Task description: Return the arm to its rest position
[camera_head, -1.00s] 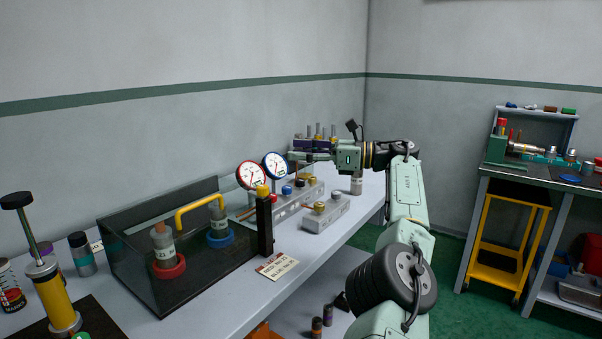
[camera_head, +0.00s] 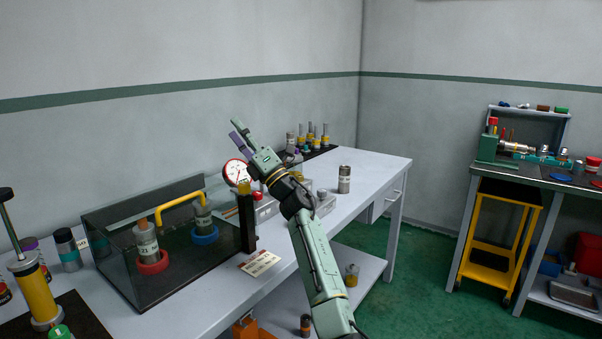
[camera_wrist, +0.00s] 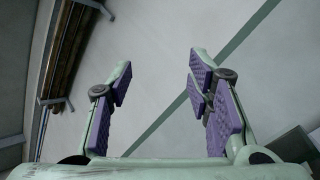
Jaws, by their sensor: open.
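My gripper (camera_head: 240,136) is raised above the long workbench, in front of the back wall, with its fingers pointing up and to the left. In the wrist view my gripper (camera_wrist: 160,95) shows two green fingers with purple pads set wide apart. Nothing is between them; only grey wall with a green stripe shows behind. The gripper touches nothing. My forearm crosses in front of the bench and hides part of the gauge block, and only one red-rimmed gauge (camera_head: 236,172) shows clearly.
A clear open-topped box (camera_head: 130,270) with a yellow handle (camera_head: 178,207) holds two cylinders on the workbench (camera_head: 375,168). A dark post (camera_head: 247,222) stands at its corner. A grey cylinder (camera_head: 344,179) stands right of my arm. A yellow cart (camera_head: 497,245) stands under the right bench.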

